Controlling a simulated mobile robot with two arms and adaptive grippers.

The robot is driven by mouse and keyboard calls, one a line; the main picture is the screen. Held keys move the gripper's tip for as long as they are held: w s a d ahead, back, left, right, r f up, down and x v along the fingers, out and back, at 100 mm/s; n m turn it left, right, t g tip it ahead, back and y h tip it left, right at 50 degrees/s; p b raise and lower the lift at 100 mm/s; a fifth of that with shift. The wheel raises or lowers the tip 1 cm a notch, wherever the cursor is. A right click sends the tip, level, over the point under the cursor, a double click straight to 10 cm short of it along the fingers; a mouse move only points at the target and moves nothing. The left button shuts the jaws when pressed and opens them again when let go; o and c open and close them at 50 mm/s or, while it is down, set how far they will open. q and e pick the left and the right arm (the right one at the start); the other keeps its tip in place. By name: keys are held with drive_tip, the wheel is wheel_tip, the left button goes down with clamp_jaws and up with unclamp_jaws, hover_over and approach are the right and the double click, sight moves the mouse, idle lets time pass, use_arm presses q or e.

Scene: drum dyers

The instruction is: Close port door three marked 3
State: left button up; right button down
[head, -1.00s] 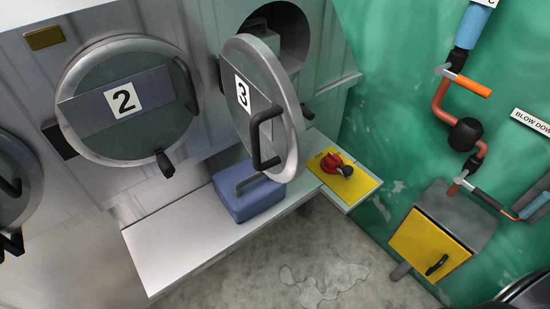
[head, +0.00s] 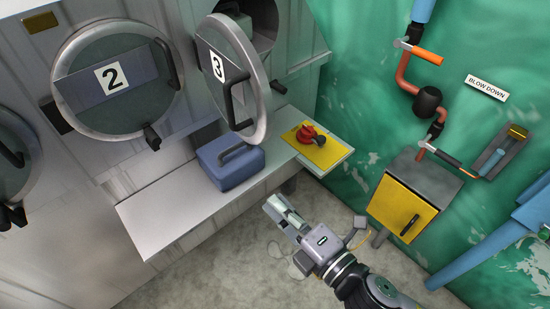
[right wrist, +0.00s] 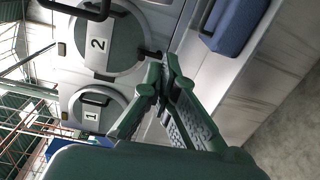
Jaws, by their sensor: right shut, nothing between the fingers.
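Port door three (head: 244,72), a round grey door marked 3, stands swung open on its left side in the head view. Its black handle (head: 236,106) faces outward. The round port opening (head: 262,22) shows behind it, partly hidden by the door. My right gripper (head: 280,206) is shut and empty, in front of and below the shelf, apart from the door. It also shows in the right wrist view (right wrist: 162,72), pointing toward door 2. My left gripper is not in view.
Door 2 (head: 150,104) is shut, left of door three; door 1 (right wrist: 98,112) shows in the right wrist view. A blue case (head: 232,168) sits on the white shelf (head: 160,218) below door three. A yellow panel with a red switch (head: 306,132) is at the right end.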

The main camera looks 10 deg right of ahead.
wheel_tip(320, 180, up, 4)
drive_tip(key=s+r, duration=0.1)
drive_tip(key=s, duration=0.1)
drive_tip(key=w+a+p, duration=0.3)
drive_tip(key=w, duration=0.8)
drive_tip(key=shift+r+n+t+y+p, duration=0.3)
drive_tip(key=shift+r+n+y+p, duration=0.05)
drive_tip(key=shift+n+y, duration=0.05)
